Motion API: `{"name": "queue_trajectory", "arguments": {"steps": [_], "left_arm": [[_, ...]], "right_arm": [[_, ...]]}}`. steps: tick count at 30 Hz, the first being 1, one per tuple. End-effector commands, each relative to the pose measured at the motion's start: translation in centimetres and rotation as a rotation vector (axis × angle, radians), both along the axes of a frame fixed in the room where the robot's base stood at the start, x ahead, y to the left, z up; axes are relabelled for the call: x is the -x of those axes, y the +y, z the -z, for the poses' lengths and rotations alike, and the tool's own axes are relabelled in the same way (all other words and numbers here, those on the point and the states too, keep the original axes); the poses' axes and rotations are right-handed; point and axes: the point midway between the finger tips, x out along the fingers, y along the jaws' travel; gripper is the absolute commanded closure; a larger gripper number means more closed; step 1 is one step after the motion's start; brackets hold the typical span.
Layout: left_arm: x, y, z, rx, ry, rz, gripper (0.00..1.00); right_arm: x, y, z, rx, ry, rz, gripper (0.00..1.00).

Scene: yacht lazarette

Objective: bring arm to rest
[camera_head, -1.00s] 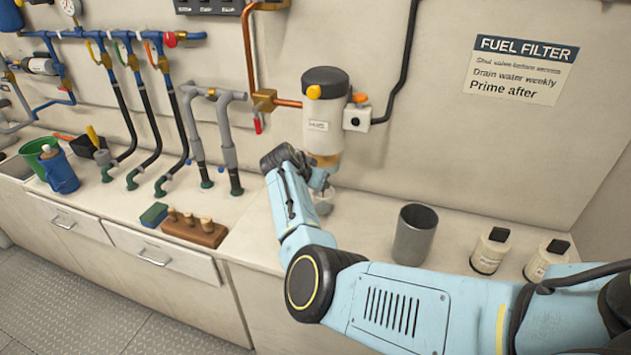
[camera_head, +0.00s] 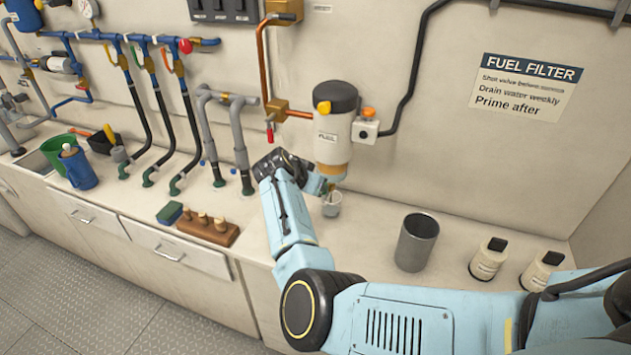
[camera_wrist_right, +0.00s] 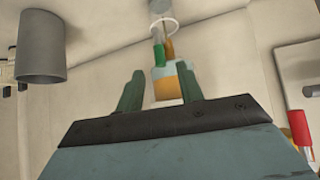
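My right arm reaches across the counter in the head view, with its gripper (camera_head: 324,187) just under the fuel filter (camera_head: 335,125). In the right wrist view my right gripper (camera_wrist_right: 161,82) is open, its two green fingers apart. The filter's amber lower part (camera_wrist_right: 168,88) shows in the gap beyond the fingers; I cannot tell whether they touch it. A small cup (camera_head: 332,204) stands below the filter, beside the gripper. My left gripper is not in view.
A grey metal canister (camera_head: 416,243) and two white bottles (camera_head: 489,258) stand on the counter to the right. A wooden block with pegs (camera_head: 207,230) and grey pipes (camera_head: 240,150) are left of my arm. The floor (camera_head: 80,290) at lower left is clear.

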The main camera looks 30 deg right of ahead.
Motion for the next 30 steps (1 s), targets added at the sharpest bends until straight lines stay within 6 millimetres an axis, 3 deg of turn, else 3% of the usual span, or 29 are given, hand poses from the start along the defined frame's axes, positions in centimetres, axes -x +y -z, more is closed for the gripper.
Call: {"name": "queue_trajectory", "arguments": {"steps": [13,17,20,24,30], "left_arm": [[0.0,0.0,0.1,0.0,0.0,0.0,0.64],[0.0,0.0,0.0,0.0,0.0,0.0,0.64],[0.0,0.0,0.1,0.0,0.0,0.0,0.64],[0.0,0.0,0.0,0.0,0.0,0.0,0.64],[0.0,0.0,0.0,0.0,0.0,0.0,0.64]], "right_arm": [[0.1,-0.1,0.1,0.001,0.001,0.0,0.63],[1.7,-1.4,1.3,0.004,0.025,0.008,0.63],[4.7,-3.5,3.1,0.009,0.064,0.006,0.63],[10.3,-5.9,5.5,0.012,0.134,-0.054,0.63],[18.0,-5.4,7.3,0.001,0.237,-0.269,0.63]]}}
